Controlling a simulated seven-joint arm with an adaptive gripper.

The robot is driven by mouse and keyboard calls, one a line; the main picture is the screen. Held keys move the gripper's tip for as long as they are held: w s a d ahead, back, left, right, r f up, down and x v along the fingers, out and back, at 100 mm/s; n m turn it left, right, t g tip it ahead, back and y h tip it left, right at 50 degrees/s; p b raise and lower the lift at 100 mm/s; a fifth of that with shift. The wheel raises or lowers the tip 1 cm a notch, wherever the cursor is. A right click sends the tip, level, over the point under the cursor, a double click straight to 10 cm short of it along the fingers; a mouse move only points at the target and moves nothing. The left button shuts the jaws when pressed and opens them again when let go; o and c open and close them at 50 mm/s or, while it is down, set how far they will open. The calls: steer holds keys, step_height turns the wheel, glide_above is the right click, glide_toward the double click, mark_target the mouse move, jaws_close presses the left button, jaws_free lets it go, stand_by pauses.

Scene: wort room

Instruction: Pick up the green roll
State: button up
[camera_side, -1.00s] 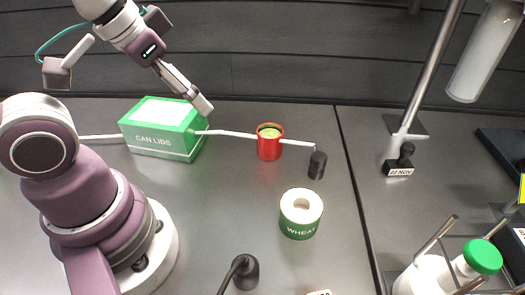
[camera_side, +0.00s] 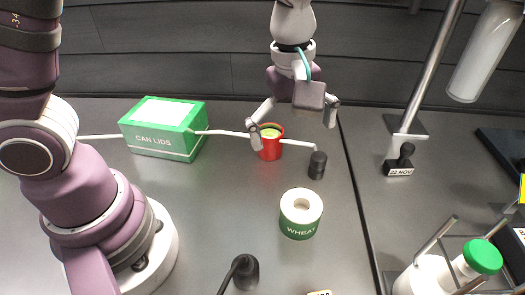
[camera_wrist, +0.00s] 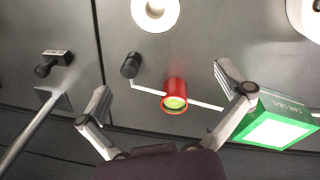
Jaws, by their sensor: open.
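The green roll (camera_side: 299,230), with a white top, a round hole and the word WHEAT, stands upright on the grey bench in the side view. In the wrist view its white ring top (camera_wrist: 155,26) is cut by the upper edge, and its green side is hidden. My gripper (camera_side: 293,128) is open and empty, with fingers spread wide. In the side view it hangs above the bench behind the roll, apart from it. In the wrist view the gripper (camera_wrist: 163,82) has the red can between its fingers in the picture; I see no grip on it.
The red can (camera_side: 269,150) with green contents stands behind the roll. A white line leads to a black cylinder (camera_side: 317,166) near the roll. A green CAN LIDS box (camera_side: 160,143) is left, a stamp (camera_side: 399,166) right. A green-capped bottle (camera_side: 482,258) stands front right.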

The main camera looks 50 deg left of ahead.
mark_target(302, 204)
steer(key=d+f+n, duration=0.1)
steer(key=d+f+n+g, duration=0.1)
steer(key=f, duration=0.1)
steer(key=d+f+n, duration=0.1)
steer(key=d+n, duration=0.1)
steer(key=shift+w+f, duration=0.25)
steer(key=shift+f, duration=0.15)
steer(key=f, duration=1)
steer(key=shift+s+a, duration=0.3)
steer(key=shift+s, duration=0.1)
steer(key=c, duration=1.3)
steer(key=shift+o, duration=0.2)
steer(key=shift+r, duration=0.1)
